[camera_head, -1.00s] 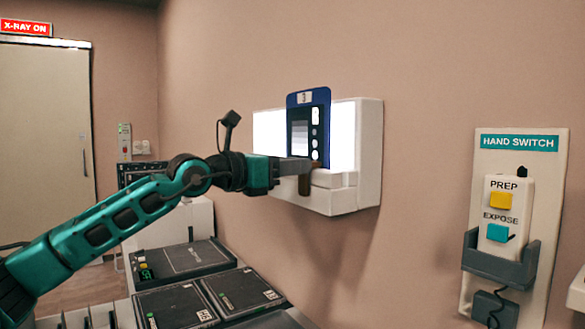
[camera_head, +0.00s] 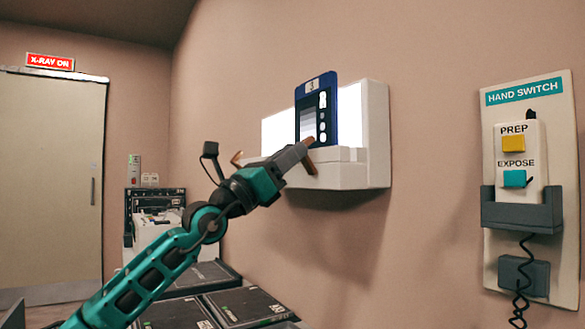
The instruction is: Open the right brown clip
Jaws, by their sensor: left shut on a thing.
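A white wall-mounted light box (camera_head: 375,135) holds a dark blue film (camera_head: 331,83) marked "3" against its lit panel. The right brown clip (camera_head: 310,163) is at the front ledge of the box, below the film, tilted with its upper end pointing up and right. My left gripper (camera_head: 303,150) comes up from the lower left and is shut on this clip, hiding part of it. A left brown clip (camera_head: 237,159) shows at the box's left end, partly behind my arm. My right gripper is not in view.
A hand switch panel (camera_head: 499,262) with PREP and EXPOSE buttons and a coiled cord is on the wall at right. Flat black cassettes (camera_head: 245,305) lie below my arm. A closed door (camera_head: 50,190) stands at far left under a red X-RAY ON sign (camera_head: 50,62).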

